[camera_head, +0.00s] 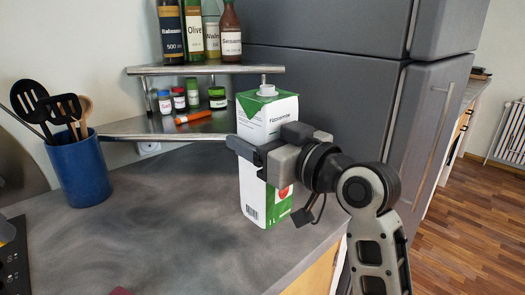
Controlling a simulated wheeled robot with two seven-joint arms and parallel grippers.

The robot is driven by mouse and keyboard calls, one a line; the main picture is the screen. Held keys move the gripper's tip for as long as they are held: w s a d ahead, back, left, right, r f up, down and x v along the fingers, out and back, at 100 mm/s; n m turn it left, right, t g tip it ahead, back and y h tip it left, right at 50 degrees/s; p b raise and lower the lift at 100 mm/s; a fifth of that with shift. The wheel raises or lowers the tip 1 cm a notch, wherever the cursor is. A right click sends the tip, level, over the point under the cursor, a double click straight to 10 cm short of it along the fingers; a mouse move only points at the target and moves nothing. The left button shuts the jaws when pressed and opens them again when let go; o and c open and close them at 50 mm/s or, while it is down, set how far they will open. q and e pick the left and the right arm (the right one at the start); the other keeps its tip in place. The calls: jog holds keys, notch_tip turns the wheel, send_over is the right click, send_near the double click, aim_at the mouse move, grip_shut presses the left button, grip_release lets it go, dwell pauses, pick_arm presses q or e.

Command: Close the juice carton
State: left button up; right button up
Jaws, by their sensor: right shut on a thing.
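The juice carton (253,195) is white and green and stands upright on the grey counter, near its right side. Its green top carries a pale round spout piece (267,90); I cannot tell whether this is a cap or an open spout. My right gripper (262,152) comes in from the right and is shut around the middle of the carton, hiding part of its front. My left gripper is not in view.
A two-level metal shelf (150,70) stands behind the carton, with bottles (195,35) above and small spice jars (193,93) below. A blue utensil pot (78,172) stands at left. A grey fridge (330,85) is close behind. The middle counter (170,220) is clear.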

jog(key=s+r, duration=0.3)
jog(key=s, duration=0.5)
jog(key=shift+a+r, duration=0.2)
jog(key=shift+a, duration=0.15)
jog(key=shift+w, duration=0.1)
